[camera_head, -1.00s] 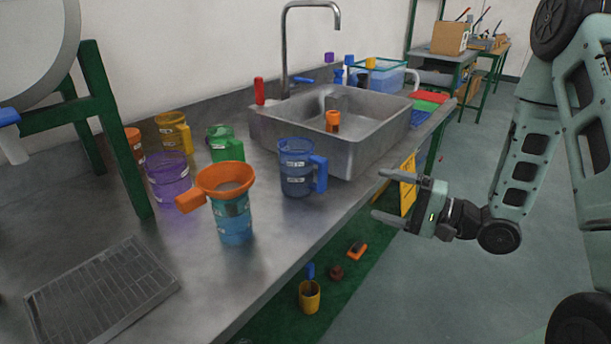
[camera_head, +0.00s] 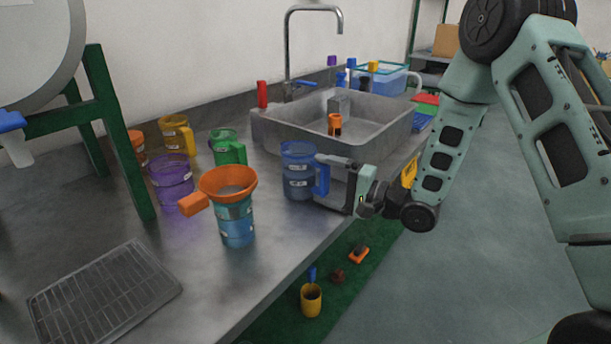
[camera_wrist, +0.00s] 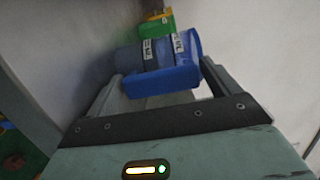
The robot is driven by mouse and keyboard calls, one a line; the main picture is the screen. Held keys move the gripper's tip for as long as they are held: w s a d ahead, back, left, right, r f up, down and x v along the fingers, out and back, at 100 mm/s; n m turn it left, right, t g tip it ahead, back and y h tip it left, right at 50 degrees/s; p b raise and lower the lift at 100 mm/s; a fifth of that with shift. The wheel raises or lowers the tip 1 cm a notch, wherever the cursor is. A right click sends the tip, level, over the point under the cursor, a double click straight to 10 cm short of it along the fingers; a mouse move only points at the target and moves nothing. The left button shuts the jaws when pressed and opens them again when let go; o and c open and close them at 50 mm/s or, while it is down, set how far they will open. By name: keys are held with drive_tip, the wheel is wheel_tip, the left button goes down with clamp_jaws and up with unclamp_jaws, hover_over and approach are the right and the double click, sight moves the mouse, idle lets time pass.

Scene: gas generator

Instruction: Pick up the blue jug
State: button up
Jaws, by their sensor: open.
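The blue jug (camera_head: 297,172) stands upright on the metal counter, just in front of the sink, with its blue handle (camera_head: 322,177) facing right toward my gripper. My gripper (camera_head: 328,182) is open at the handle's side of the jug. In the wrist view the blue jug (camera_wrist: 185,44) lies straight ahead, and its handle (camera_wrist: 160,81) sits between the two fingertips (camera_wrist: 159,80). I cannot tell whether either finger touches the handle.
An orange funnel (camera_head: 228,181) sits on a blue measuring cup (camera_head: 237,226) left of the jug. Purple (camera_head: 172,178), green (camera_head: 227,150) and yellow (camera_head: 177,134) jugs stand farther left. The sink (camera_head: 370,115) is behind. A drain grid (camera_head: 105,295) lies at front left.

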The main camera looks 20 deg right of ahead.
drive_tip(key=shift+w+a, duration=0.2)
drive_tip(key=shift+a, duration=0.05)
drive_tip(key=c, duration=1.2)
wheel_tip(320, 180, up, 10)
drive_tip(key=shift+r+p, duration=0.1)
drive_tip(key=shift+p, duration=0.7)
